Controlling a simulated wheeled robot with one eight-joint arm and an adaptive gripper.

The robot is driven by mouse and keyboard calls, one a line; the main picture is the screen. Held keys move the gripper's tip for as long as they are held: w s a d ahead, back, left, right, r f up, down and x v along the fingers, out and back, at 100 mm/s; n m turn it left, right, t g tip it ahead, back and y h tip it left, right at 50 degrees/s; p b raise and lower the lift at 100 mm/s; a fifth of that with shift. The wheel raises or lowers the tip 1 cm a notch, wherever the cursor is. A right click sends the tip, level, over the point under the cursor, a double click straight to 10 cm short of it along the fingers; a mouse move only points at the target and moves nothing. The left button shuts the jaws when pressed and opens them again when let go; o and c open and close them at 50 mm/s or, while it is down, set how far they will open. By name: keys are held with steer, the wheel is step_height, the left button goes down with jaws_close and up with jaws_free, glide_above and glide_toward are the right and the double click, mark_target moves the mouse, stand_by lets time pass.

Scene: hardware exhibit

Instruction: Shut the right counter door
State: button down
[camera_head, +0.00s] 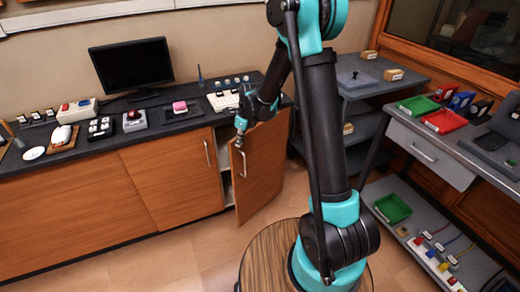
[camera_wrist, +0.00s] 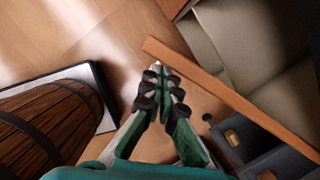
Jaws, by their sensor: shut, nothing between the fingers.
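The right counter door (camera_head: 264,165) is a brown wooden panel standing partly open, its free left edge swung out from the counter and its bar handle (camera_head: 243,163) near that edge. A gap into the cabinet shows at its left. My gripper (camera_head: 240,138) is at the top of the door by the free edge. In the wrist view the door's edge (camera_wrist: 225,92) runs diagonally, and the shut, empty fingertips (camera_wrist: 158,70) are close to its upper left end. I cannot tell if they touch it.
The dark countertop (camera_head: 75,150) carries a monitor (camera_head: 131,65) and several small devices. The neighbouring door (camera_head: 172,177) is shut. A grey shelf table (camera_head: 365,78) stands to the right, beyond the door. The floor (camera_head: 190,245) before the counter is clear.

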steer(key=w+a, duration=0.7)
steer(key=w, duration=0.2)
steer(key=shift+w, duration=0.15)
